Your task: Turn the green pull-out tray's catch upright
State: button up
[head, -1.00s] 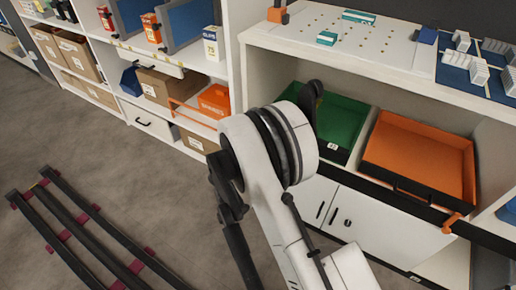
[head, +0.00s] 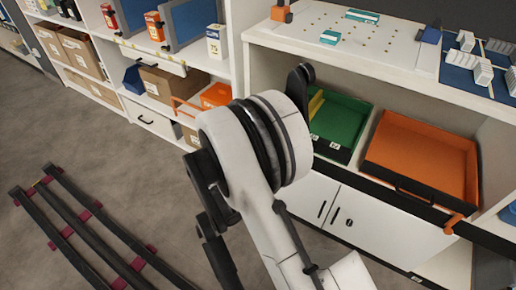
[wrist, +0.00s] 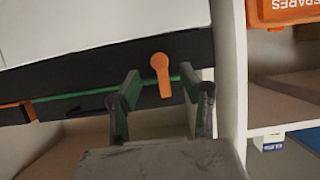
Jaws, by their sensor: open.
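The green pull-out tray (head: 345,120) sits in the bench's open shelf, left of the orange tray, partly hidden by my arm in the head view. In the wrist view, its dark front with a green edge strip (wrist: 70,94) crosses the picture. An orange catch (wrist: 160,72) is on that front, its rounder end at the top and its narrower end pointing down, nearly along the picture's vertical. My gripper (wrist: 159,76) is open, with one finger to each side of the catch in the picture. Contact and depth are unclear. My arm hides the gripper in the head view.
The orange tray (head: 425,150) has its own orange catch (head: 455,222) at the right end. Lettering on an orange bin (wrist: 285,10) appears upside down in the wrist view. A pale upright panel (wrist: 232,80) stands close right of my gripper.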

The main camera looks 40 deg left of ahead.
jog(key=v, duration=0.6)
jog(key=shift+w, duration=0.1)
dwell(0.3)
